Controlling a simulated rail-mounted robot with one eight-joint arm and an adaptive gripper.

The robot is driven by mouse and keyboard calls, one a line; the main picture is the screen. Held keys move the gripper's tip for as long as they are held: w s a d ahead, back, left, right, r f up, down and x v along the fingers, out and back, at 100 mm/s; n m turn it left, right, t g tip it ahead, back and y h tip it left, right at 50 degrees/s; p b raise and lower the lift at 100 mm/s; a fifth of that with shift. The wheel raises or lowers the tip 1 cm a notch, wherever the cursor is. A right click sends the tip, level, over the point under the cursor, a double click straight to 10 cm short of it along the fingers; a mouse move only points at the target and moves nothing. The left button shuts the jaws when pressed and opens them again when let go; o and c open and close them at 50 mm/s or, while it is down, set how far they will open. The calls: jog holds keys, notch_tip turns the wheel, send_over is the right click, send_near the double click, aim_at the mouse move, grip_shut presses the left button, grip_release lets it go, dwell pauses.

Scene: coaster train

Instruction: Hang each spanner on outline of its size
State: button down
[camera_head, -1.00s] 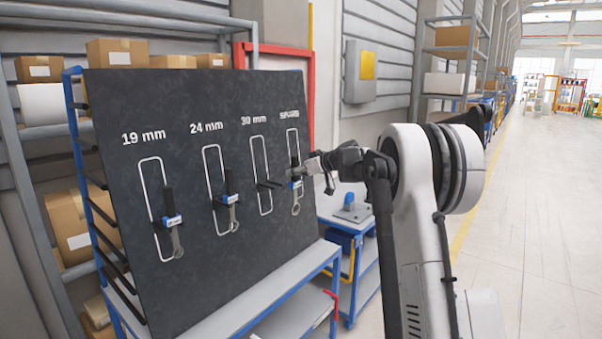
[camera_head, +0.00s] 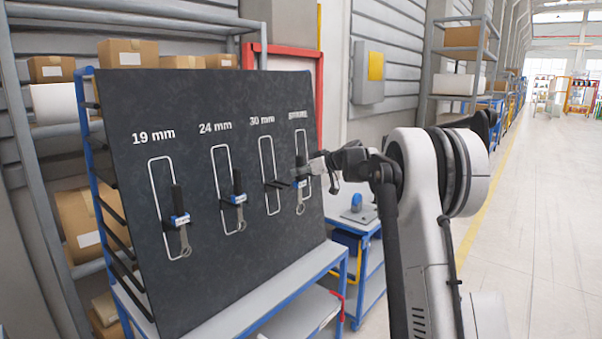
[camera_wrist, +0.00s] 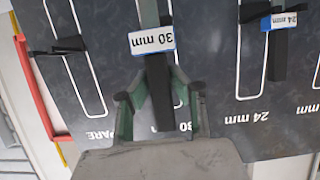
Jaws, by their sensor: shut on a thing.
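My gripper (camera_head: 309,171) is shut on the black handle of the 30 mm spanner (camera_head: 301,193). The 19 mm spanner (camera_head: 181,222) hangs on the 19 mm outline. The 24 mm spanner (camera_head: 239,202) hangs on the 24 mm outline. The spare outline's hook (camera_wrist: 68,46) is bare.
The dark board (camera_head: 215,265) leans on a blue-framed bench (camera_head: 290,285). A small blue cart (camera_head: 362,222) stands right of it. Shelves with boxes (camera_head: 75,220) are behind and left. The aisle floor at right is clear.

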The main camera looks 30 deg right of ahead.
aim_at(302, 164)
jog(key=w+a+p, duration=0.1)
jog(key=w+a, duration=0.2)
jog(key=w, duration=0.5)
jog(key=shift+a, duration=0.25)
dwell(3.3)
jog(key=shift+w+f+b, duration=0.1)
jog(key=shift+f+b, duration=0.3)
jog(key=shift+f, duration=0.4)
dwell(0.8)
jog(key=c, duration=1.5)
grip_release()
jog(key=v, duration=1.2)
